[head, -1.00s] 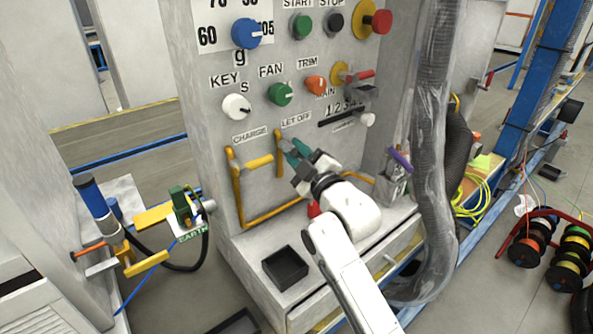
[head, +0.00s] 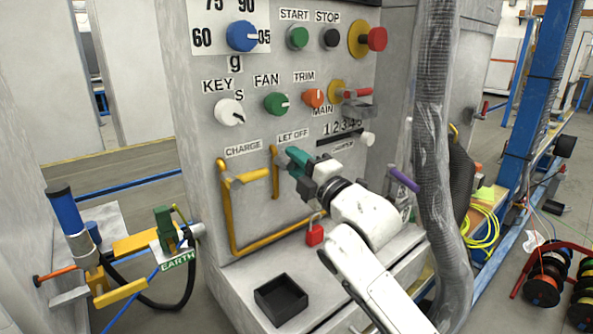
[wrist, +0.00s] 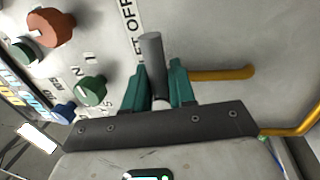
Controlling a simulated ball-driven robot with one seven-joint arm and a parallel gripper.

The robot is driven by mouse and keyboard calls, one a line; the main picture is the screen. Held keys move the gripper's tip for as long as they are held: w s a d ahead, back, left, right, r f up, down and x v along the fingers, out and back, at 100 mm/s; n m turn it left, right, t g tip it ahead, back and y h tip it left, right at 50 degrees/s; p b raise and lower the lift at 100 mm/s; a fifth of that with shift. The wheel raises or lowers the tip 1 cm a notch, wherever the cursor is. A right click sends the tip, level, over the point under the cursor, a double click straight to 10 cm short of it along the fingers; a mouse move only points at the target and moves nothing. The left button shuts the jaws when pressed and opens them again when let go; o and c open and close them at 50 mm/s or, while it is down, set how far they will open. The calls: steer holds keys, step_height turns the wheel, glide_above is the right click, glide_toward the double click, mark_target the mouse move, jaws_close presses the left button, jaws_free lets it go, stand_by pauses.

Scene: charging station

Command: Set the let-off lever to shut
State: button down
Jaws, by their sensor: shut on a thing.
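The let-off lever (wrist: 152,62) shows in the wrist view as a grey round handle between the two teal fingertips. My gripper (wrist: 157,88) is shut on it, with a finger touching each side. In the head view my gripper (head: 296,160) is at the panel just below the LET OFF label (head: 293,135), at the top of a yellow pipe (head: 276,180). The fingers hide most of the lever there, so its exact angle is hard to tell.
Left of my gripper is the yellow charge lever (head: 250,176), pointing right. A red padlock (head: 315,232) hangs below my gripper. A black tray (head: 281,298) sits on the ledge. A thick grey hose (head: 433,150) runs down to the right of my arm.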

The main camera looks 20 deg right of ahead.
steer(key=shift+s+a+n+y, duration=0.15)
steer(key=shift+a+n+y, duration=0.15)
steer(key=shift+a, duration=0.5)
steer(key=c, duration=1.2)
jaws_free()
steer(key=shift+o, duration=0.6)
steer(key=shift+a, duration=0.25)
steer(key=shift+d, duration=0.2)
steer(key=shift+s+d+f, duration=0.1)
steer(key=shift+s+d, duration=0.2)
steer(key=shift+s, duration=0.05)
steer(key=v, duration=1)
steer(key=shift+a+b, duration=0.25)
steer(key=shift+b, duration=0.05)
steer(key=shift+s, duration=0.1)
